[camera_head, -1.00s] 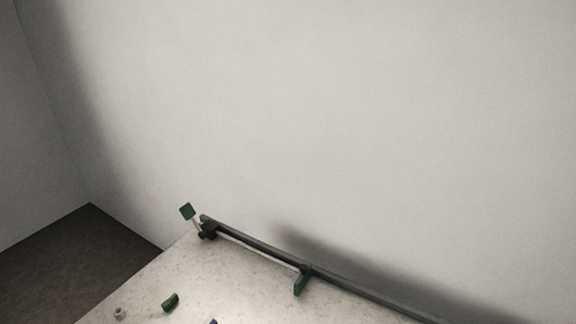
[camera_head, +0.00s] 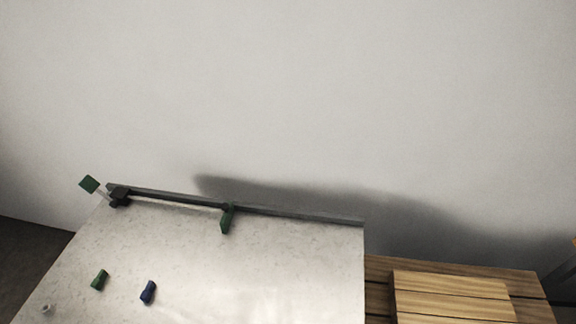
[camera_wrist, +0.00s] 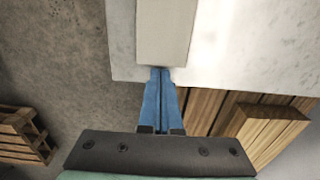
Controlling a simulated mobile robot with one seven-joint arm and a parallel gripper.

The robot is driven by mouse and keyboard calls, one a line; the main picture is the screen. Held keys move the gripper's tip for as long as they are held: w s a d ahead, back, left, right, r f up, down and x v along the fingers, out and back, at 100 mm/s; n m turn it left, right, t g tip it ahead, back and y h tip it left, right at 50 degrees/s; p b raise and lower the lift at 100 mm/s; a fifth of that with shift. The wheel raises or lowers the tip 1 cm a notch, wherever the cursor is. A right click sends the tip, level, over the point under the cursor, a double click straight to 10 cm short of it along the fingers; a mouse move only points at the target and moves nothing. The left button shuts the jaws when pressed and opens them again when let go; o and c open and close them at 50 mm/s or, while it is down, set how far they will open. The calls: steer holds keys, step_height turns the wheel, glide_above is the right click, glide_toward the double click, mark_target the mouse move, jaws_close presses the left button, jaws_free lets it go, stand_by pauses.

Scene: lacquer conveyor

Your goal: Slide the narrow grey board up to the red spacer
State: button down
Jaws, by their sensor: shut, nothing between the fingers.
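A narrow, pale grey board (camera_wrist: 164,32) runs up from the middle of the wrist view, lying over the white speckled table top (camera_wrist: 240,45). Its near end is close to the table's edge. My gripper (camera_wrist: 160,72) has blue fingers that are shut together and empty. The fingertips are right at the board's near end; I cannot tell whether they touch it. The board and my gripper do not show in the head view. No red spacer shows in either view.
Wooden slats (camera_head: 450,294) are at right; a pallet (camera_wrist: 22,135) stands on the floor.

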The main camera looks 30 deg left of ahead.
steer(key=shift+s+a+p, duration=0.4)
steer(key=shift+s+a, duration=0.05)
steer(key=shift+a, duration=0.7)
steer(key=shift+s+a+p, duration=0.35)
steer(key=shift+s+a, duration=0.05)
steer(key=shift+a, duration=0.75)
steer(key=shift+s+a+p, duration=0.4)
steer(key=shift+s+a, duration=0.05)
steer(key=shift+a, duration=0.7)
steer(key=shift+d, duration=0.1)
steer(key=shift+w+d, duration=0.35)
steer(key=shift+d, duration=0.5)
step_height(320, 180, up, 6)
steer(key=p, duration=0.6)
steer(key=shift+r, duration=0.1)
steer(key=shift+w, duration=0.1)
